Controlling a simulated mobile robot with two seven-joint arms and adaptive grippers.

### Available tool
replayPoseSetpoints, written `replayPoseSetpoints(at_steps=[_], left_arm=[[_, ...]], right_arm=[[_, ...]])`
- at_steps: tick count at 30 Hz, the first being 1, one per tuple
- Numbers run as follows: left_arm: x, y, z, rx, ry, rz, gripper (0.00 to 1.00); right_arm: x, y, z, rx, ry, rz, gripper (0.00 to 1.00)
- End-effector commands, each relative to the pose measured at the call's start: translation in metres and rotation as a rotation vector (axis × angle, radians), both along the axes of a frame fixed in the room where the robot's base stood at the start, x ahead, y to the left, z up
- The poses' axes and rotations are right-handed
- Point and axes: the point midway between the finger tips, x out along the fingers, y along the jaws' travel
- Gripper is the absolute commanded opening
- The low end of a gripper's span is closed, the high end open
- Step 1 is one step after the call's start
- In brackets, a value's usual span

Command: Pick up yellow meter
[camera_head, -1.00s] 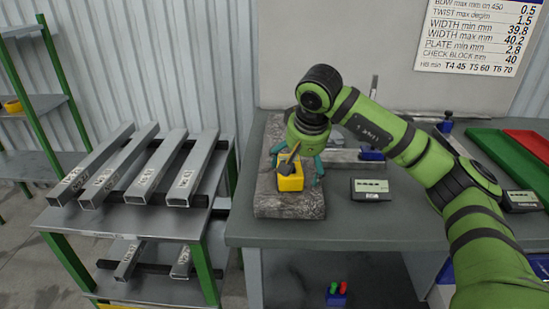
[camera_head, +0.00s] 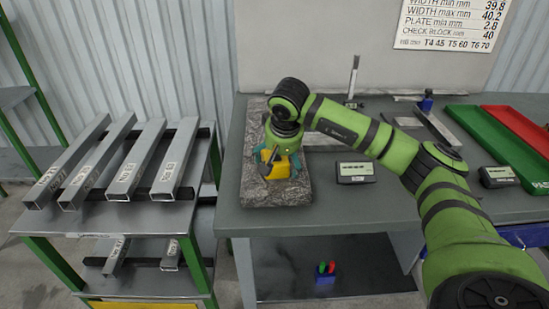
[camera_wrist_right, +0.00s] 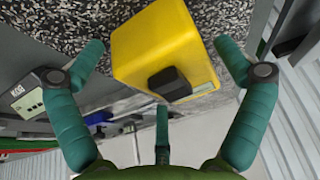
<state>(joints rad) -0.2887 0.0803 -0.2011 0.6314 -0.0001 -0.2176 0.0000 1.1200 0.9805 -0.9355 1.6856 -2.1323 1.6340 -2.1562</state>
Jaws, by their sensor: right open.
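The yellow meter (camera_head: 277,170) is a small yellow block with a dark knob on one side. It sits on the speckled granite plate (camera_head: 290,196) and is partly covered by my right gripper (camera_head: 275,158) in the head view. In the right wrist view the meter (camera_wrist_right: 150,45) lies between the spread teal fingers of my right gripper (camera_wrist_right: 160,62). The two side fingers stand apart from it with gaps on both sides, and a third finger is below it in the picture. The right gripper is open and holds nothing. My left gripper is not in view.
Grey display boxes (camera_head: 355,172) stand right of the plate, with green (camera_head: 485,135) and red (camera_head: 515,130) trays farther right. A thin upright stand (camera_head: 354,80) is behind. A rack (camera_head: 110,215) at left bears several square steel tubes (camera_head: 130,165).

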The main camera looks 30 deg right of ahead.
Motion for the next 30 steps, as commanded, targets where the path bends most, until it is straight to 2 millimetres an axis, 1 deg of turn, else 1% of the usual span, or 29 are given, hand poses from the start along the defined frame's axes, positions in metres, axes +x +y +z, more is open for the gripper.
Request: replayPoseSetpoints(at_steps=[1,2,3,5,12,17,20,23,26,27,28,30], left_arm=[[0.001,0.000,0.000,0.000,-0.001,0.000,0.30],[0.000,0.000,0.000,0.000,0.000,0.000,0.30],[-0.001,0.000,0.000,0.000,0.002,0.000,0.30],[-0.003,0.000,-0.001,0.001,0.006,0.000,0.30],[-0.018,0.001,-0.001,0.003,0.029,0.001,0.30],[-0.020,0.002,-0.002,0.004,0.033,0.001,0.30],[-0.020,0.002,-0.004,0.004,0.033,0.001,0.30],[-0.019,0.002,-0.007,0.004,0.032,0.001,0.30],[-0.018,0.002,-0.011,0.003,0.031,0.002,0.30],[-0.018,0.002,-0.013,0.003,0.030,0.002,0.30],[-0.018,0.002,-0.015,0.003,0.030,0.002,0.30],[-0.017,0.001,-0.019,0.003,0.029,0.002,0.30]], right_arm=[[0.000,0.000,0.000,0.001,0.000,0.000,0.96],[0.000,0.000,0.000,0.001,0.000,0.000,0.84],[0.000,0.000,0.000,0.001,0.000,0.000,0.68],[0.000,0.000,0.000,0.001,0.000,0.000,0.44],[0.000,0.000,0.001,0.000,-0.001,0.000,0.43],[0.000,0.000,0.002,0.000,-0.001,0.000,0.43],[0.001,0.000,0.007,0.001,-0.003,0.000,0.43],[0.001,0.000,0.016,0.001,-0.005,-0.001,0.43],[0.002,0.000,0.032,0.001,-0.007,0.000,0.43],[0.002,0.001,0.041,0.003,-0.009,0.000,0.43],[0.000,-0.004,0.045,0.000,-0.007,-0.004,0.43],[-0.008,-0.021,0.053,-0.001,-0.006,-0.008,0.43]])
